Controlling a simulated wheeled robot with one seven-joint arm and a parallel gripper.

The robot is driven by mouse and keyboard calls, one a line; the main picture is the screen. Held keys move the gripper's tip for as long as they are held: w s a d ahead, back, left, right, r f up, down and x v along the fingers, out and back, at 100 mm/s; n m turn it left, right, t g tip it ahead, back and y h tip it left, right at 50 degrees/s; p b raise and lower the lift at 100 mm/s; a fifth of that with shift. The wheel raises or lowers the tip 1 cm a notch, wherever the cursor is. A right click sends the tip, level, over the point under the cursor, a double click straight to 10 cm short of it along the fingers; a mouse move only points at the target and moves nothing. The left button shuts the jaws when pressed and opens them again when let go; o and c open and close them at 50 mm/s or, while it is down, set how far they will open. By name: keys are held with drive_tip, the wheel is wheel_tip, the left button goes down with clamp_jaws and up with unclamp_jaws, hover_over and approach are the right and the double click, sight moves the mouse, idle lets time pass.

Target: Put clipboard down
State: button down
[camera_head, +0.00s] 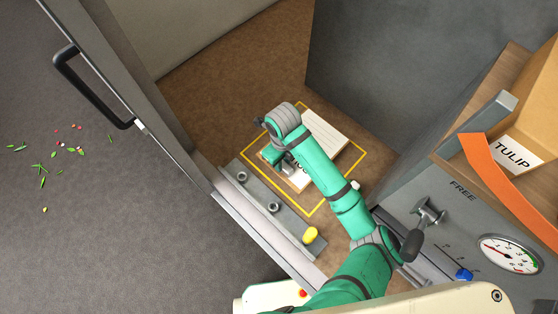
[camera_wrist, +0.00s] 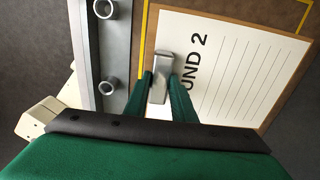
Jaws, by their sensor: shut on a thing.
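The clipboard (camera_head: 325,131) is a brown board with a lined white sheet, and it lies flat over the yellow outlined square (camera_head: 338,180) on the brown surface. Its sheet (camera_wrist: 240,70) shows part of a heading, "UND 2", in the wrist view. My gripper (camera_wrist: 164,85) is shut on the clipboard at its metal clip (camera_wrist: 163,62). In the head view, my green arm crosses over the clipboard and hides its middle. I cannot tell whether the board touches the surface or hangs just above it.
A grey metal strip with two ring-shaped fittings (camera_head: 273,207) and a yellow knob (camera_head: 310,235) runs beside the square. An open door (camera_head: 130,90) stands at the left. A panel with a gauge (camera_head: 508,251) and a tulip-labelled box (camera_head: 517,157) are at the right.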

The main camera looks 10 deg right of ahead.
drive_tip(key=w+f, duration=0.1)
drive_tip(key=f, duration=0.1)
drive_tip(key=w+a+f, duration=0.1)
drive_tip(key=w, duration=0.1)
drive_tip(key=shift+w+f, duration=0.15)
drive_tip(key=shift+f, duration=0.2)
drive_tip(key=shift+w+f, duration=0.15)
drive_tip(key=shift+f, duration=1.55)
drive_tip(key=c, duration=1.5)
unclamp_jaws()
drive_tip(key=shift+f, duration=0.1)
drive_tip(key=shift+r, duration=3.85)
